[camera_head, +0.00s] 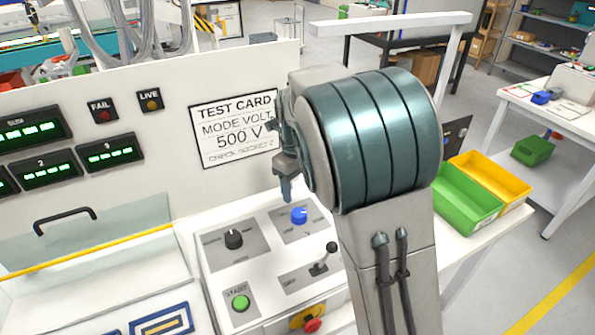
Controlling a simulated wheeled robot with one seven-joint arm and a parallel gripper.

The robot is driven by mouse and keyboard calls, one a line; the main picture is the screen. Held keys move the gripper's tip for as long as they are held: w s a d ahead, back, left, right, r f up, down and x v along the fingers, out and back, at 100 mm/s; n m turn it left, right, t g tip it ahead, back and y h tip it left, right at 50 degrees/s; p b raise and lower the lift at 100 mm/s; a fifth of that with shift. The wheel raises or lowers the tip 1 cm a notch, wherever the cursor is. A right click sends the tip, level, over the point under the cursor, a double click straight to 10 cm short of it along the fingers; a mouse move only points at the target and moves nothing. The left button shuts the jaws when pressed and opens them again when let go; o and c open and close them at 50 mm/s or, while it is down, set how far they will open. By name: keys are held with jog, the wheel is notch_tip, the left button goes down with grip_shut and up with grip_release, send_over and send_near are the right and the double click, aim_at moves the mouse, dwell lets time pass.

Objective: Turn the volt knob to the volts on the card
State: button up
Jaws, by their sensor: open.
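The test card (236,128) on the upright white panel reads "MODE VOLT" and "500 V", with a smaller line below that seems to read "CHECK SOCKET 2". On the sloped console, a blue knob (299,215) sits on a grey plate at the upper right. A black knob (234,239) sits on another plate to its left. Their scale marks are too small to read, so I cannot tell which is the volt knob. My gripper (286,191) points down in front of the panel, above the blue knob and apart from it. It is open and looks empty; my arm hides part of it.
A small black-knobbed lever (324,260), a green start button (240,302) and a red emergency button (312,324) are on the console. Green (464,200) and yellow (492,178) bins stand to the right. A clear guard (90,245) is at the left.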

notch_tip(320, 180, up, 5)
jog(key=shift+a+r, duration=0.1)
dwell(0.5)
jog(key=s+d+n+t, duration=0.1)
jog(key=s+d+n, duration=0.4)
jog(key=s+n, duration=0.7)
jog(key=s+d+n+t, duration=0.2)
jog(key=s+d+n, duration=0.4)
jog(key=s+n, duration=0.5)
jog(key=n, duration=0.4)
jog(key=shift+s+d+f+n, duration=0.2)
jog(key=shift+s+f+n, duration=0.1)
jog(key=shift+s+f, duration=0.1)
